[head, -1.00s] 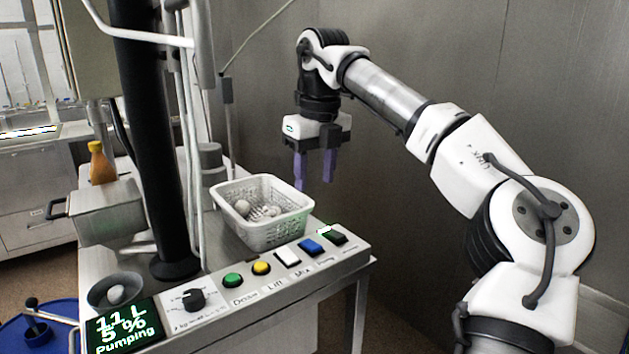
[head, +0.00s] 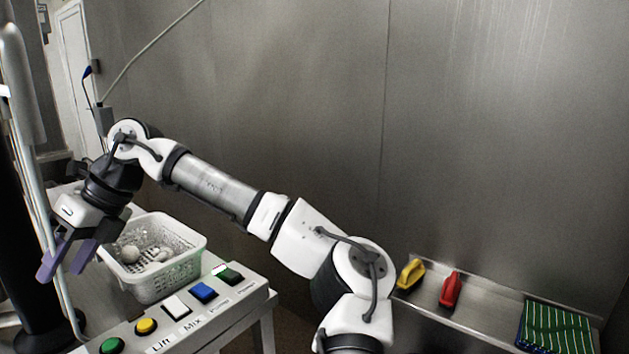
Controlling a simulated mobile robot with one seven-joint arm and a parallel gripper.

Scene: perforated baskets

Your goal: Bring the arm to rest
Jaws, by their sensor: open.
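My gripper (head: 62,264) is at the left of the head view, with its two purple fingers apart and nothing between them. It points down and tilts to the lower left. It hangs left of a white perforated basket (head: 190,262) on the metal stand. The basket holds some pale roundish items (head: 130,253). My arm stretches from the lower middle up and over to the left, bent and in the air. I cannot tell whether the fingers touch anything.
A panel with green, yellow, white (head: 177,306), blue (head: 204,291) and dark buttons lies before the basket. A shelf at right holds a yellow tool (head: 410,274), a red tool (head: 450,289) and a green striped cloth (head: 556,329). A black column stands at far left.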

